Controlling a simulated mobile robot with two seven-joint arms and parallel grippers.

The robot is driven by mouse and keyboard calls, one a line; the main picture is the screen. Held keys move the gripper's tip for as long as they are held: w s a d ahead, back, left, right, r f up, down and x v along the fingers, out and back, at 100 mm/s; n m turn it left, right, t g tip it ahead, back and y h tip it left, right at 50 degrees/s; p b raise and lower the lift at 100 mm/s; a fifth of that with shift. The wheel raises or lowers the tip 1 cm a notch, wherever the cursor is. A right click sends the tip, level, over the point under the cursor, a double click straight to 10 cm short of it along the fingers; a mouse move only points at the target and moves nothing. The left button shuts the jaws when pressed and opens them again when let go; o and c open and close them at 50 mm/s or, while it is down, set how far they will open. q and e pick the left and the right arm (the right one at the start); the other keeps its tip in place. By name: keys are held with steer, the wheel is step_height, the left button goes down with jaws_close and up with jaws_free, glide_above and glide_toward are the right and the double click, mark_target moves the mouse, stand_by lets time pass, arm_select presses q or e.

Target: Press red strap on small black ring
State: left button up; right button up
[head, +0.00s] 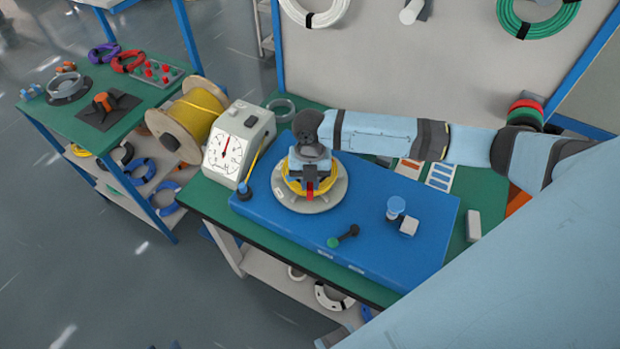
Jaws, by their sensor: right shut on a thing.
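A red strap (310,190) shows as a small upright strip at the front of a yellow coil (294,186). The coil sits on a round grey disc (328,201) on the blue board. My right gripper (309,178) points down over the middle of the coil and is shut on the red strap. Its wrist hides much of the coil's middle and back. I see no small black ring at the coil; the ring under my gripper looks yellow.
A dial gauge box (238,143) and a yellow cable spool (187,118) stand left. The left cart holds several rings, including a purple one (104,53).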

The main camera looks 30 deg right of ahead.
steer(key=shift+f+p, duration=0.15)
steer(key=shift+p, duration=0.2)
stand_by(1.0)
stand_by(0.3)
steer(key=o, duration=0.8)
steer(key=shift+r+p, duration=0.55)
steer(key=shift+r, duration=0.05)
step_height(320, 180, up, 6)
steer(key=p, duration=0.5)
steer(key=shift+p, duration=0.35)
steer(key=shift+r+p, duration=0.55)
steer(key=shift+f, duration=0.1)
